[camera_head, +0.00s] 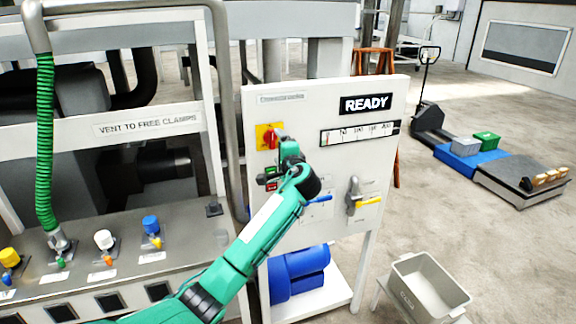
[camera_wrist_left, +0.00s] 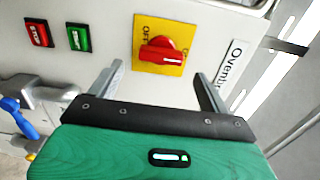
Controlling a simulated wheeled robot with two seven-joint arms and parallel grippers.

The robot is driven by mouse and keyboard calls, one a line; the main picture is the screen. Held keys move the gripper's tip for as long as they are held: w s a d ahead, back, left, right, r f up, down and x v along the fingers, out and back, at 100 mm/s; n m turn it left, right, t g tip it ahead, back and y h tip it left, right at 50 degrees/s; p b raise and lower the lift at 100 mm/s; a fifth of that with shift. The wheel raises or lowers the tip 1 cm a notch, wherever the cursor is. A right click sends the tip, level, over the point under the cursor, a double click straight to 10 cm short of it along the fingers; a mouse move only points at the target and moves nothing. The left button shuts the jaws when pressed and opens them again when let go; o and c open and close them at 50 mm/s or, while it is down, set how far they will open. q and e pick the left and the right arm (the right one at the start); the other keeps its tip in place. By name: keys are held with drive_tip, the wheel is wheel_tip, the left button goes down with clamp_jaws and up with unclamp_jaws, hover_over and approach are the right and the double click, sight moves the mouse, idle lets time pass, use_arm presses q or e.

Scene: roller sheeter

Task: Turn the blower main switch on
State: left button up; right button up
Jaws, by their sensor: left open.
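The main switch is a red rotary knob (camera_head: 271,138) on a yellow square plate, high on the left of the white panel (camera_head: 330,160). In the left wrist view the red knob (camera_wrist_left: 163,52) lies ahead, between and beyond the two fingertips. The word OFF shows on the plate's left part; the other lettering there is unclear. My left gripper (camera_head: 277,162) is just in front of the panel, below the knob. In its wrist view the fingers (camera_wrist_left: 158,75) are spread, with nothing between them; contact with the knob is not visible. My right gripper is not in view.
Red (camera_wrist_left: 38,33) and green (camera_wrist_left: 78,38) push buttons sit beside the switch. Valves with blue (camera_head: 319,198) and yellow (camera_head: 368,201) handles are lower on the panel. A READY display (camera_head: 366,104) is above.

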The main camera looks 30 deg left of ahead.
use_arm(q)
drive_tip(key=b+v, duration=0.2)
drive_tip(key=v, duration=0.7)
drive_tip(key=shift+b, duration=0.35)
